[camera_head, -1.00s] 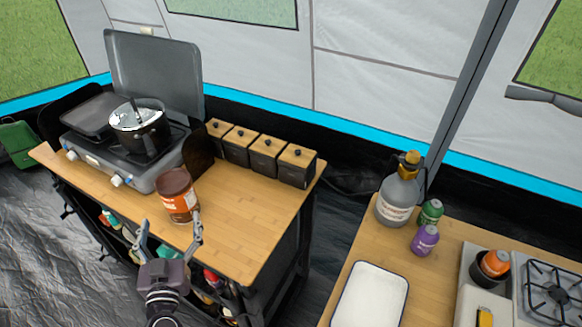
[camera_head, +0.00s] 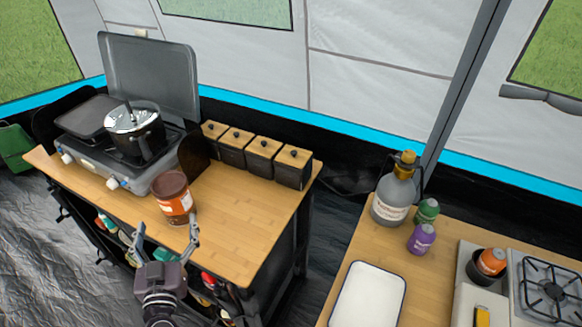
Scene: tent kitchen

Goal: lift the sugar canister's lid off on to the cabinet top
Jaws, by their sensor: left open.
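Several black square canisters with wooden lids stand in a row at the back right of the wooden cabinet top (camera_head: 235,225). Their labels are too small to read, so I cannot tell which one holds sugar. The rightmost canister (camera_head: 291,175) has its lid (camera_head: 294,156) on, with a small black knob. The other lids are on too. My left gripper (camera_head: 167,238) is open and empty at the cabinet's front edge, in front of a brown tin and well short of the canisters. My right gripper is not in view.
The brown and orange tin (camera_head: 174,197) stands near the cabinet's front edge. A camp stove (camera_head: 95,165) with a pot (camera_head: 136,135) is at the left. The right half of the cabinet top is clear. Another table (camera_head: 345,265) with a grey jug (camera_head: 393,195) stands at right.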

